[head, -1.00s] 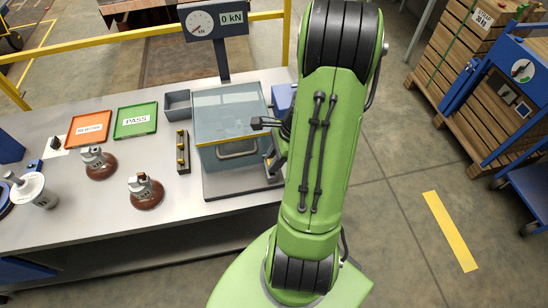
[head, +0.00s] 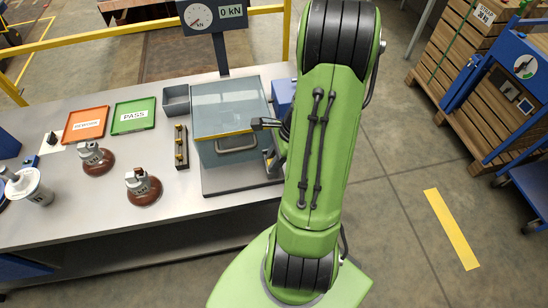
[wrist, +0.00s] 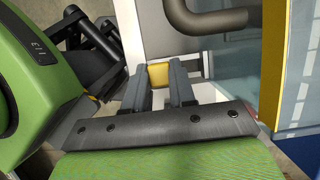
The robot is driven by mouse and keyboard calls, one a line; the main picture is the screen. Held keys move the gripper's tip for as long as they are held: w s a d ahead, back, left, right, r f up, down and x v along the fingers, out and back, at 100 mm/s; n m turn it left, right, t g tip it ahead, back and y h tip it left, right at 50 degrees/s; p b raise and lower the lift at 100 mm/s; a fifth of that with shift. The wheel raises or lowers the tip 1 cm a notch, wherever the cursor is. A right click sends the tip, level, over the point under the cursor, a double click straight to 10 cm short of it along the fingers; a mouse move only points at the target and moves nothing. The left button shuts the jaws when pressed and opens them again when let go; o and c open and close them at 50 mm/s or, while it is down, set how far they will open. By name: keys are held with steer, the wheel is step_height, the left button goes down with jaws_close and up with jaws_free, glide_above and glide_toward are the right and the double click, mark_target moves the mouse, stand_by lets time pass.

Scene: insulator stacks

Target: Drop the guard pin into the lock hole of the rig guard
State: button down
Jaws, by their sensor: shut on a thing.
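My gripper (wrist: 160,78) is shut on a small yellow piece, which looks like the guard pin (wrist: 158,73), beside the guard's front. The rest of the pin is hidden between the fingers. I cannot make out the lock hole. In the head view my arm covers the guard's right side and most of the gripper.
A load gauge (head: 213,16) reading 0 kN stands behind the guard. Left of it are a grey bin (head: 176,100), a rack with brass pieces (head: 181,147), green PASS (head: 133,115) and orange REWORK (head: 86,124) trays, and two brown insulators (head: 143,188).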

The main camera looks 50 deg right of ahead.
steer(key=c, duration=0.8)
jaws_free()
steer(key=shift+c, duration=0.2)
steer(key=p+v, duration=0.5)
steer(key=v, duration=1)
steer(key=shift+d+r, duration=0.2)
steer(key=shift+r, duration=0.1)
steer(key=shift+s, duration=0.1)
